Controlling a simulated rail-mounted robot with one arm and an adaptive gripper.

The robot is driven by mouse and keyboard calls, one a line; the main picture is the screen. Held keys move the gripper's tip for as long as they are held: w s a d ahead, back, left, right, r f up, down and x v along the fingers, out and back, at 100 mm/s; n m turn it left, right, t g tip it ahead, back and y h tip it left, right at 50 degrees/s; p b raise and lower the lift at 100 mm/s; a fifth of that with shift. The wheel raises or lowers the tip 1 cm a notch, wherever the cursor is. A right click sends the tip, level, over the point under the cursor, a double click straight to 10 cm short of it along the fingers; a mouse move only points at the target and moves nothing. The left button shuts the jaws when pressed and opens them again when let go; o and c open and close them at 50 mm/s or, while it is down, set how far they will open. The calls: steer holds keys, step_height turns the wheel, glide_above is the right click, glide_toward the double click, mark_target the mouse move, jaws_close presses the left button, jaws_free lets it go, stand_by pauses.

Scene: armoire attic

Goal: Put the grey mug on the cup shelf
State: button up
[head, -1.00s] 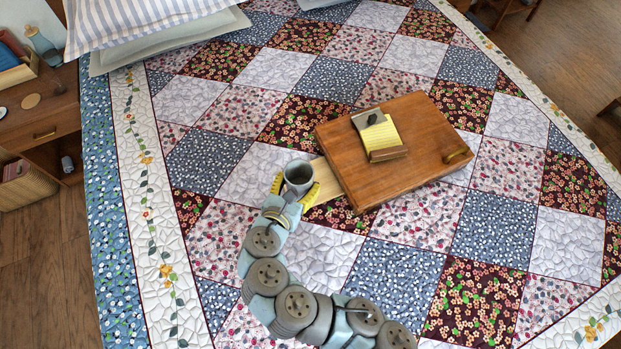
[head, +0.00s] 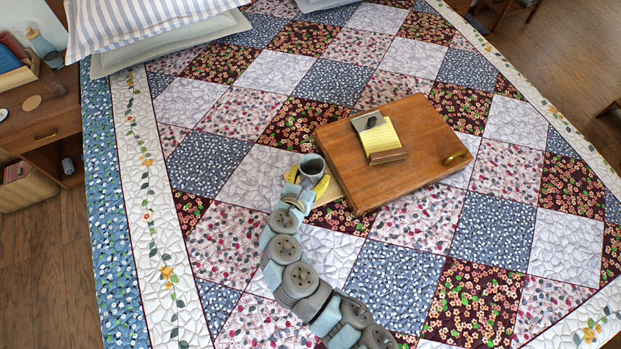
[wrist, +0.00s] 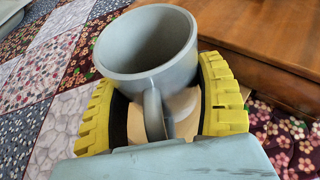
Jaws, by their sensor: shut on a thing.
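The grey mug (head: 312,166) is upright with its open top facing up. My gripper (head: 308,182) has its yellow fingers shut around the mug's sides. In the wrist view the mug (wrist: 146,50) sits between both fingers, its handle pointing back toward my wrist. A pale wood board (head: 329,193), which looks like the cup shelf, juts from the left side of the wooden lap desk (head: 425,140). The mug is over this board, which also shows beneath it in the wrist view (wrist: 182,106). I cannot tell whether its base touches the board.
A yellow notepad (head: 382,140) on a clip holder lies on the lap desk. The desk rests on the patchwork quilt (head: 300,85), with clear quilt around it. Pillows (head: 160,25) lie at the upper left. A nightstand (head: 45,115) stands beside the bed.

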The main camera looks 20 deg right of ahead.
steer(key=shift+s+f, duration=0.1)
steer(key=shift+f, duration=1.2)
steer(key=shift+f, duration=0.1)
steer(key=o, duration=1)
steer(key=b+v, duration=0.1)
steer(key=v, duration=1.1)
